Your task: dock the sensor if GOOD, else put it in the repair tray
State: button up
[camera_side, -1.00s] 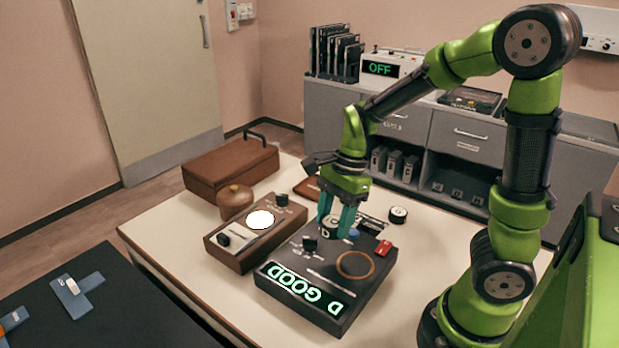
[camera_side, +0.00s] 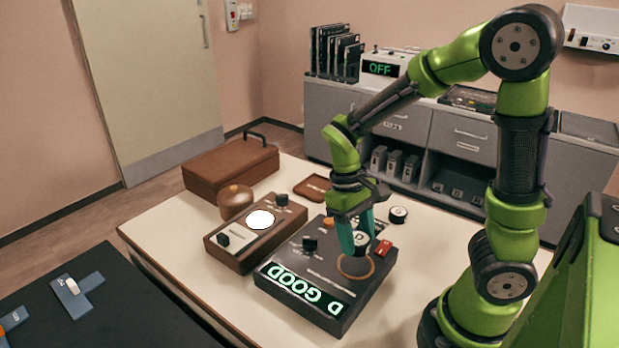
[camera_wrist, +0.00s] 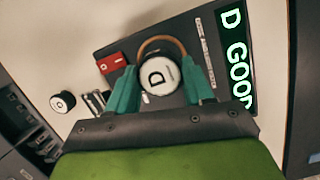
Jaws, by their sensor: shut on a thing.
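My gripper (camera_side: 358,241) is shut on a round white-topped sensor marked D (camera_side: 360,238). It holds the sensor at or just above the copper ring (camera_side: 356,266) on the dark tester box (camera_side: 318,278); I cannot tell whether the sensor touches the box. In the wrist view the sensor (camera_wrist: 158,77) sits between the teal fingers, with the ring (camera_wrist: 165,42) just beyond it. The tester's display (camera_side: 303,291) reads "D GOOD" in green. A brown-red tray (camera_side: 312,187) lies behind the tester; I cannot tell whether it is the repair tray.
Another round, white-topped piece (camera_side: 398,214) stands on the table right of the tester. A red block (camera_side: 383,248) is on the tester's right side. A brown device with a white disc (camera_side: 260,220) stands at left, before a brown case (camera_side: 232,168).

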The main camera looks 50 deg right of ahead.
aim_at(354, 265)
jog(key=shift+f, duration=2.25)
jog(key=shift+f, duration=0.15)
jog(key=o, duration=1.2)
jog(key=a+v, duration=0.1)
jog(key=v, duration=1.1)
jog(key=s+a+r+m+t, duration=0.1)
jog(key=s+a+r+t, duration=0.1)
jog(key=t, duration=0.3)
jog(key=s+a+r+t+y, duration=0.1)
jog(key=s+a+r+t, duration=0.1)
jog(key=r+t, duration=0.3)
jog(key=shift+s+a+m, duration=0.25)
jog(key=shift+s+m, duration=0.05)
jog(key=shift+m, duration=0.1)
